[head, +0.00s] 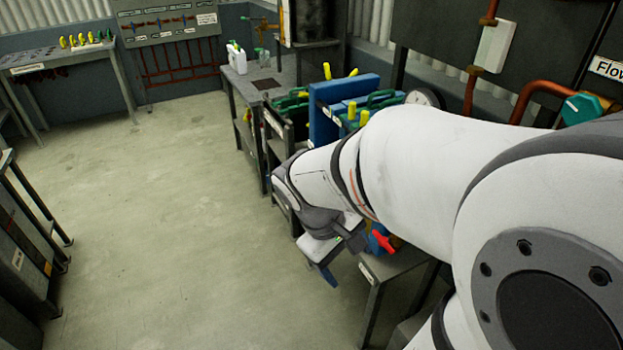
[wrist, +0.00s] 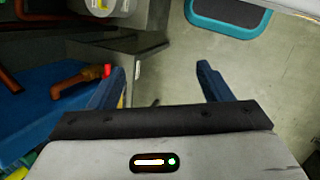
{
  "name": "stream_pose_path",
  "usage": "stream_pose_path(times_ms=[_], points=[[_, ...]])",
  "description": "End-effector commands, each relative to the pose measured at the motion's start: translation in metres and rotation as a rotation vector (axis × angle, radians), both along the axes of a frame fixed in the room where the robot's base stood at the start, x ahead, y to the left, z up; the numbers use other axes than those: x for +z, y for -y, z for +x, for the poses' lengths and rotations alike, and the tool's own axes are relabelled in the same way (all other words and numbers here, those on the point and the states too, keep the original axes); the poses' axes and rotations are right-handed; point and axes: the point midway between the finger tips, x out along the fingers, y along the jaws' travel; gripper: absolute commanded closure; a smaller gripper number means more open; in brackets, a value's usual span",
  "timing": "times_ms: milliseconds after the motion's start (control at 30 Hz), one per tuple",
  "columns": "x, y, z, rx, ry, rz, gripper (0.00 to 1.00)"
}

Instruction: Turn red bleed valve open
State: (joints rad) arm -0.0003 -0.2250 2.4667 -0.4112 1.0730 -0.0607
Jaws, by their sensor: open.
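In the wrist view, only a small red part (wrist: 106,71) shows at the end of an orange-brown fitting (wrist: 80,79) on a blue body (wrist: 35,97). My gripper (wrist: 161,78) is open and nothing is between its fingers. The red part lies just left of the left finger, which partly hides it; I cannot tell whether they touch. My arm hides part of the area around the valve in the head view.
Blue equipment (head: 330,108) with green and yellow parts stands along the bench behind my arm. A pressure gauge (head: 423,98) and copper pipes (head: 540,88) are at the right. The floor (head: 170,220) to the left is clear. Another bench (head: 60,58) stands at the back left.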

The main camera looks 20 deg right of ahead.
Motion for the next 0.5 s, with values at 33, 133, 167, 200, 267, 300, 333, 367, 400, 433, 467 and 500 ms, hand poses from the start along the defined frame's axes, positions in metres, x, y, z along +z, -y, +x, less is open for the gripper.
stream_pose_path(times_ms=[33,133,167,200,267,300,333,367,400,433,467,500], points=[[-0.037,0.014,0.002,0.062,-0.106,-0.078,0.24],[-0.069,0.043,0.009,0.188,-0.291,-0.237,0.15],[-0.077,0.051,0.012,0.227,-0.344,-0.285,0.13],[-0.089,0.062,0.018,0.282,-0.415,-0.347,0.1],[-0.106,0.076,0.029,0.365,-0.516,-0.442,0.05],[-0.117,0.084,0.038,0.421,-0.582,-0.505,0.01],[-0.125,0.089,0.045,0.463,-0.629,-0.551,0.0],[-0.134,0.094,0.053,0.506,-0.674,-0.598,0.0],[-0.145,0.099,0.064,0.561,-0.729,-0.655,0.0],[-0.153,0.102,0.072,0.602,-0.766,-0.698,0.0],[-0.16,0.104,0.08,0.638,-0.801,-0.738,0.0],[-0.17,0.107,0.09,0.687,-0.841,-0.788,0.0]])
